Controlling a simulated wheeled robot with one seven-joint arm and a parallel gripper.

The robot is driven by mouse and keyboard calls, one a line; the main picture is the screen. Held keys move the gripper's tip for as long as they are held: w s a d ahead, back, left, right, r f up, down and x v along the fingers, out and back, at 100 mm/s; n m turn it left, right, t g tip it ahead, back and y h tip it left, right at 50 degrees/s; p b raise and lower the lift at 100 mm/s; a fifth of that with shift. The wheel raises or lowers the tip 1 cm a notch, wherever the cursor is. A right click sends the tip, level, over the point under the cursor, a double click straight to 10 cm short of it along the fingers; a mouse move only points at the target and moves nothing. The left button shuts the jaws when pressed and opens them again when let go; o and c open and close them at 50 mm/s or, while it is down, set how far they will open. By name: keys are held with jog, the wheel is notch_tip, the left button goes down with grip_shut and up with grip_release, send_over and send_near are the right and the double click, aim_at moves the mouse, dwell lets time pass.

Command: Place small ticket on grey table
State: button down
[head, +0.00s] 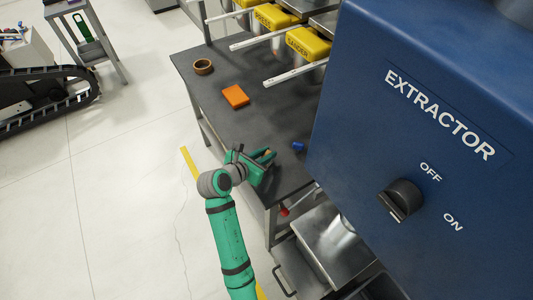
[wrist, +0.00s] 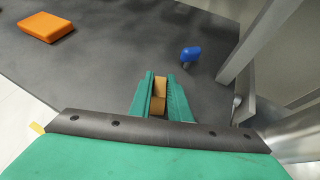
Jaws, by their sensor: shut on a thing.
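My gripper (head: 266,157) is over the near part of the dark grey table (head: 215,75), close to its front edge. In the wrist view, my gripper (wrist: 159,88) is shut on a small tan-brown piece (wrist: 158,95), likely the small ticket. The piece sits between the two green fingers, which hide its sides. A bit of tan also shows between the fingers in the head view (head: 268,152). I cannot tell whether the piece touches the table. The table top (wrist: 120,60) fills much of the wrist view.
An orange block (head: 235,96) and a brown tape ring (head: 203,67) lie farther back on the table. A small blue item (head: 298,146) is right of my gripper. The blue extractor housing (head: 430,110) stands at the right. Bare table lies between gripper and orange block.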

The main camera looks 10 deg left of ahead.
jog(key=c, duration=1.7)
grip_release()
jog(key=shift+o, duration=0.2)
jog(key=v, duration=1.2)
jog(key=shift+s, duration=0.1)
